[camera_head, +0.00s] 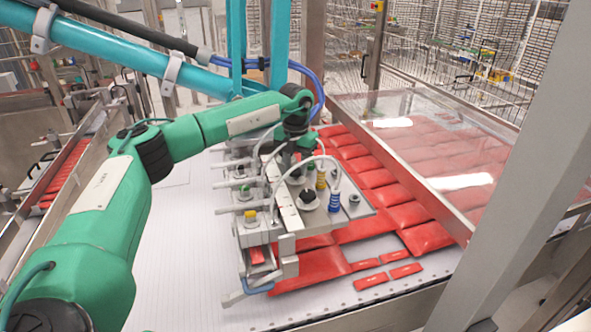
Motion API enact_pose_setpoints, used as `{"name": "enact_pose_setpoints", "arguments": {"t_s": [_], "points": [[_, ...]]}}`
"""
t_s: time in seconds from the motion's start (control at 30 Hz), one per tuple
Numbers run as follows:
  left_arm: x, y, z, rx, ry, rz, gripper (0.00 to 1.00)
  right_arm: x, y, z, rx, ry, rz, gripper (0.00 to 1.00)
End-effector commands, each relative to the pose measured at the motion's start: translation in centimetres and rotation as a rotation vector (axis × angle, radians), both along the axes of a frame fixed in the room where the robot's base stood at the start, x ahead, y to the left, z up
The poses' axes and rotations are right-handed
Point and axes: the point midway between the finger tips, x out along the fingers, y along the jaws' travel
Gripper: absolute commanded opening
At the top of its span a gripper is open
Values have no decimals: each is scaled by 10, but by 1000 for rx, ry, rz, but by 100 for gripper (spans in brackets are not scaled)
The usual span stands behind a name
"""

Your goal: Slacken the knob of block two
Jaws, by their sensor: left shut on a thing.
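The vacuum picker is a grey metal head (353,226) with hoses, fittings and side rods, above red packs. My left gripper (297,153) comes down at the head's far end. It is shut on what appears to be a knob there, mostly hidden by the gripper and hoses. A dark round knob (309,197) stands clear on the nearer part of the plate. Small green (244,192) and yellow (250,215) fittings sit on the left side. No block number is readable. My right gripper is not in view.
Red packs (381,199) lie in rows under and right of the head. A clear panel (440,140) covers the right side. Blue hoses (316,82) and a teal frame (281,40) rise behind my wrist. The white conveyor (180,260) is bare at left.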

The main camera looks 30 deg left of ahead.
Motion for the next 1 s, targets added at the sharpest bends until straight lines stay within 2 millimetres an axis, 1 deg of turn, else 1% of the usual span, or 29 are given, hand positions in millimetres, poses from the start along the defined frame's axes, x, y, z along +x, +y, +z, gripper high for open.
{"name": "enact_pose_setpoints", "arguments": {"t_s": [0.03, 0.4, 1.0], "points": [[0, 0, -2, -1, -2, 42, 14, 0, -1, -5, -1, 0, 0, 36], [1, 0, -1, -1, -3, 394, 14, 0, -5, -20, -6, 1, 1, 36], [1, 0, 0, 0, -3, 958, 14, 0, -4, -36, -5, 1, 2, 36]]}}
